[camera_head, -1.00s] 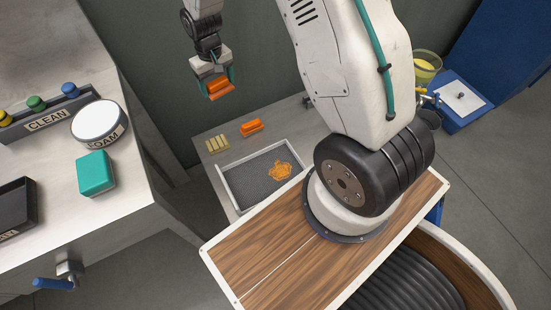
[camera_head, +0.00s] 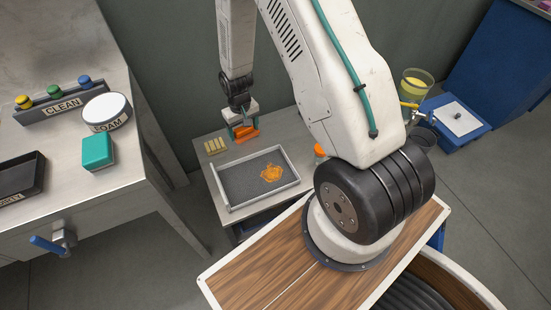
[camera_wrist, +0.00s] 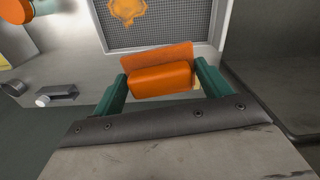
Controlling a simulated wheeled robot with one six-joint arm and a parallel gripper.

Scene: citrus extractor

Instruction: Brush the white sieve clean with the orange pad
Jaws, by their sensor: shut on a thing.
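The white sieve (camera_head: 227,203) is a pale rectangular frame with dark mesh on a low metal table. An orange clump of pulp (camera_head: 271,173) lies on its mesh, right of the middle; it also shows at the top of the wrist view (camera_wrist: 128,10). My gripper (camera_head: 243,129) has teal fingers and is shut on the orange pad (camera_wrist: 160,79). The pad appears as a block with a flatter orange plate (camera_wrist: 157,56) behind it. They are low over the table, just behind the sieve in the head view. I cannot tell whether the pad touches the table.
A small yellow slotted piece (camera_head: 215,146) lies left of my gripper. An orange round thing (camera_head: 320,151) stands right of the sieve, partly behind my arm. The left bench holds a teal block (camera_head: 97,152), a white FOAM drum (camera_head: 106,110) and a CLEAN rack (camera_head: 62,106).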

